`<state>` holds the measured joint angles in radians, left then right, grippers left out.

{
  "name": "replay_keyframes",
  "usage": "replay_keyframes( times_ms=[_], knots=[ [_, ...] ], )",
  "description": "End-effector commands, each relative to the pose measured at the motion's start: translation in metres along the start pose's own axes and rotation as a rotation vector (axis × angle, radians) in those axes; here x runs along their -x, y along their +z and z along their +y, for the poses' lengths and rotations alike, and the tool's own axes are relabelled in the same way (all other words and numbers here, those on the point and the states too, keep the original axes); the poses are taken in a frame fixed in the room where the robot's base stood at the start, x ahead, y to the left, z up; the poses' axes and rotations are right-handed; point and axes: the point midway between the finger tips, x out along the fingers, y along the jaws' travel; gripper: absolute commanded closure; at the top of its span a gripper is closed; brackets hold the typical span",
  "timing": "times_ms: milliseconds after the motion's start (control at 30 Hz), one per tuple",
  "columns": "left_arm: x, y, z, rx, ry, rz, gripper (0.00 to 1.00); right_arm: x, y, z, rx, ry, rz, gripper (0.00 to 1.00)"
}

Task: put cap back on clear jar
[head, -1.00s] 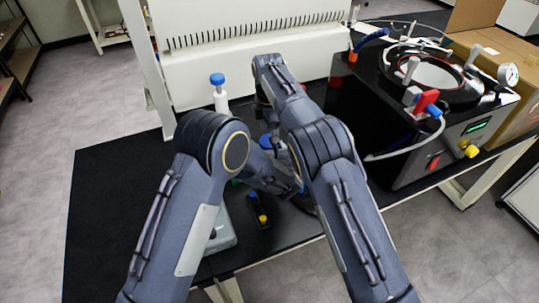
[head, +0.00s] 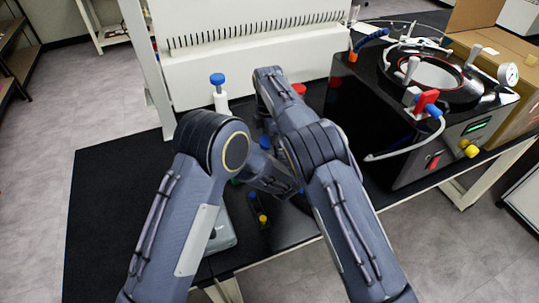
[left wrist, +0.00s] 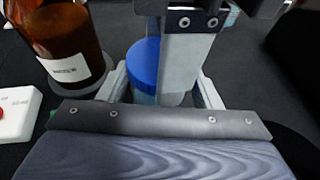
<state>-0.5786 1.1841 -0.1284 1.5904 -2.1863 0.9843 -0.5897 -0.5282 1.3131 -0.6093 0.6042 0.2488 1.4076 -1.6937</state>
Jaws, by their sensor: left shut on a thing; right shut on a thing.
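The clear jar (left wrist: 172,99) stands between the fingers of my left gripper (left wrist: 160,84) in the left wrist view, and that gripper is shut on it. The blue cap (left wrist: 145,62) is directly above the jar; I cannot tell if it is fully seated. My right gripper (left wrist: 186,50) comes down from above at the cap, with one grey finger in front of it, and appears shut on it. In the head view a bit of blue (head: 265,142) shows between my arms, which hide both grippers and the jar.
A brown bottle (left wrist: 65,40) with a white label stands close beside the left gripper. A white-and-blue bottle (head: 219,92) and a red-topped item (head: 299,88) stand toward the back. The black freeze dryer (head: 400,130) is at right. The bench's left side (head: 115,200) is clear.

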Motion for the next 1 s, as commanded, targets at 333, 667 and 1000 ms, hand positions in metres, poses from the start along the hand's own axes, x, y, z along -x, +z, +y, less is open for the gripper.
replay_keyframes(
  times_ms=[333,667,1000],
  knots=[
    [0.0003,0.0005,-0.0004,0.0,-0.001,-0.001,1.0,0.0007,-0.0002,0.0004,-0.487,0.002,0.002,0.7],
    [0.0004,0.0003,-0.0006,0.001,-0.001,0.0,1.0,0.0005,-0.0003,0.0006,-0.57,0.003,0.002,0.7],
    [0.0002,0.0005,-0.0004,0.0,-0.001,-0.001,1.0,0.0003,-0.0001,0.0003,-0.568,0.002,0.001,0.21]
  ],
)
